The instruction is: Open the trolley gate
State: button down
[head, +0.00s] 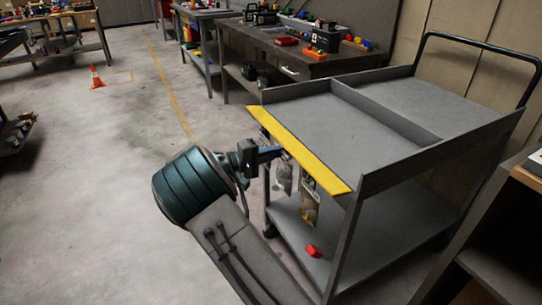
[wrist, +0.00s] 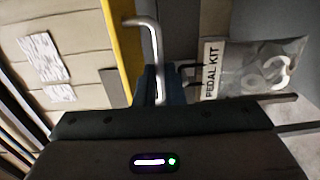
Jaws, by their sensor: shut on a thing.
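The grey trolley (head: 390,165) stands at the right in the head view. Its gate is the yellow strip (head: 305,152) along the near left edge of the top tray; whether it is latched is unclear. It also shows as a yellow band in the wrist view (wrist: 126,45). My gripper (head: 276,152) is at the outer side of the gate, just below the strip. In the wrist view its dark blue fingers (wrist: 165,90) are shut on a bent grey metal handle (wrist: 152,40) beside the yellow band. The fingers hide the handle's lower part.
Clear bags hang under the gate, one labelled PEDAL KIT (wrist: 255,68). A dark workbench (head: 290,55) stands behind the trolley and a shelf (head: 510,235) at the right. The floor at left is open, with an orange cone (head: 96,80).

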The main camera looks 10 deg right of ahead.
dwell(0.4)
jog(key=c, duration=1.5)
grip_release()
jog(key=p+v, duration=0.1)
jog(key=v, duration=1.3)
jog(key=shift+f+p, duration=0.2)
jog(key=shift+p, duration=0.2)
